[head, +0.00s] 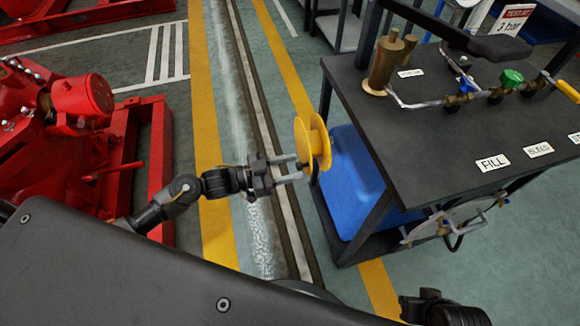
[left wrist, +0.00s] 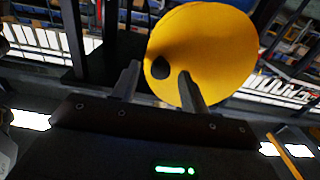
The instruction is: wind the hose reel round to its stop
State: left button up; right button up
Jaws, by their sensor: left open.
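The hose reel (head: 314,140) is a yellow spool on the left side of the dark workbench. My left gripper (head: 299,168) is at the reel's lower left, with its two fingers pointing at it. In the left wrist view, the yellow reel face (left wrist: 212,48) fills the upper middle. A small dark knob (left wrist: 160,68) on that face lies between the tips of my left gripper (left wrist: 158,76). The fingers are apart, with gaps beside the knob. Whether a finger touches the knob or the reel, I cannot tell. My right gripper's fingers do not show.
The workbench (head: 440,125) carries a brass cylinder (head: 384,66), pipework and a green-handled valve (head: 512,78). A blue panel (head: 350,185) is beneath its top. Red machinery (head: 75,110) stands at the left. A floor channel (head: 250,100) runs between them.

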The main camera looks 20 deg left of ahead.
pick_arm(q)
jog(key=shift+w+d, duration=0.1)
jog(key=shift+d, duration=0.05)
jog(key=shift+c, duration=0.3)
grip_shut()
